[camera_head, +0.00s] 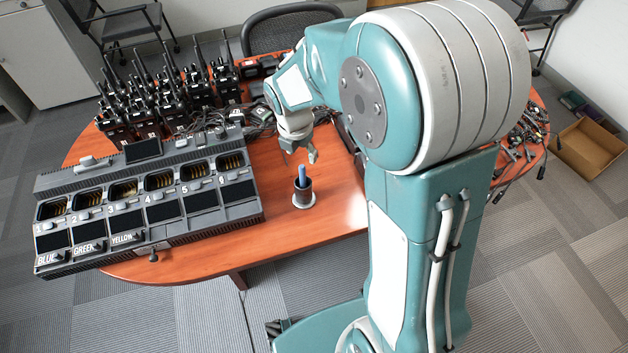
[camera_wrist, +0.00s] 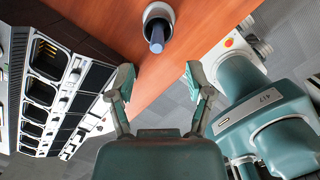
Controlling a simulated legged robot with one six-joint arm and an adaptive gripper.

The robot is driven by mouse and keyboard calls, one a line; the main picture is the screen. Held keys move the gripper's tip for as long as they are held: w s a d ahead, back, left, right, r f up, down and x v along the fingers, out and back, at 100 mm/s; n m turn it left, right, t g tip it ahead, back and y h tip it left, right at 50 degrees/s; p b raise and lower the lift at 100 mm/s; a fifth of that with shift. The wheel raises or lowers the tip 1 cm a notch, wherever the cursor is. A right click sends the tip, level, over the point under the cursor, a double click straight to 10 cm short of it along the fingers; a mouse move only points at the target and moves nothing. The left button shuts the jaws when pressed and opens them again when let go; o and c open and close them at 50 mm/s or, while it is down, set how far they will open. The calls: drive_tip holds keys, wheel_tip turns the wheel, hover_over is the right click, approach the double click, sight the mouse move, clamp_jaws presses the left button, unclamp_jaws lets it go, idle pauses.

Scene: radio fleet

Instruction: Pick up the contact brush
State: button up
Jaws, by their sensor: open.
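The contact brush (camera_head: 302,175) shows as a blue handle standing upright in a dark cup (camera_head: 303,193) on a pale round base, on the table's near part. In the wrist view the brush (camera_wrist: 157,38) points toward the camera from its cup (camera_wrist: 150,12), beyond and between the fingertips. My gripper (camera_head: 299,158) is open and empty, just above and slightly left of the brush in the head view. Its two fingers also show apart in the wrist view (camera_wrist: 158,78). The brush's lower end is hidden in the cup.
A grey charger (camera_head: 150,205) with several numbered bays stands left of the cup. Several black radios (camera_head: 165,95) stand behind it. Cables and small parts (camera_head: 515,140) lie on the wooden table's (camera_head: 335,200) right end. Bare tabletop surrounds the cup.

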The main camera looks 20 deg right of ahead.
sight(304, 174)
drive_tip(key=f, duration=0.6)
drive_tip(key=w+d+f, duration=0.1)
drive_tip(key=f, duration=0.2)
drive_tip(key=shift+f, duration=0.15)
drive_tip(key=shift+a, duration=0.7)
drive_tip(key=shift+c, duration=1.2)
drive_tip(key=c, duration=0.5)
drive_tip(key=shift+d, duration=0.25)
clamp_jaws()
drive_tip(key=shift+d, duration=0.3)
